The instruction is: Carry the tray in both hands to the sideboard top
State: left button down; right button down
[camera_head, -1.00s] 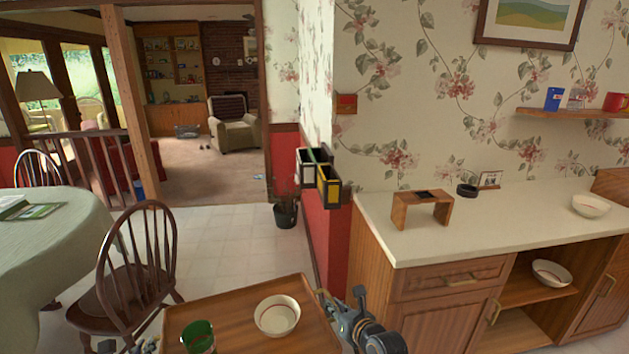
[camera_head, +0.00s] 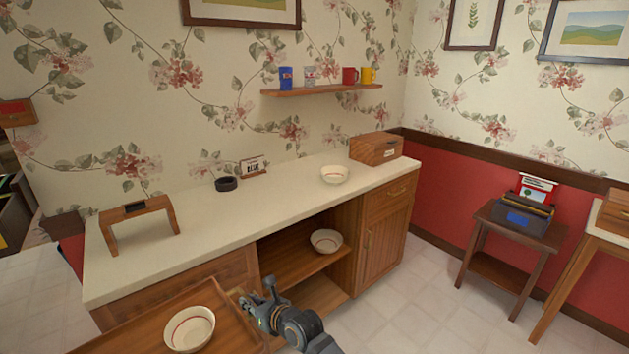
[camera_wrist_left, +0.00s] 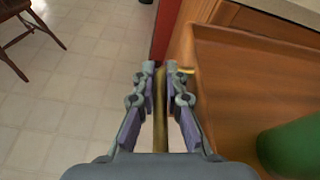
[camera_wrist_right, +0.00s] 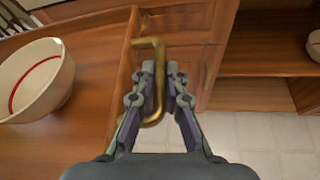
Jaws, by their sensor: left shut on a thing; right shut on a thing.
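The wooden tray (camera_head: 232,338) is at the bottom of the head view, in front of the sideboard and lower than its pale top (camera_head: 225,228). A white bowl with a red line (camera_head: 189,329) stands on it. In the left wrist view a green cup (camera_wrist_left: 292,148) is on the tray (camera_wrist_left: 245,75). My right gripper (camera_head: 248,303) is shut on the tray's brass handle (camera_wrist_right: 157,95) at the right end. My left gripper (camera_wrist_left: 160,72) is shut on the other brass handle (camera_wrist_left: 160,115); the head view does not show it.
The front middle of the top is clear. A side table (camera_head: 515,235) stands at right.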

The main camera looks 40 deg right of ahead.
aim_at(253, 203)
jog(key=l+z, duration=0.15)
jog(key=l, duration=1.95)
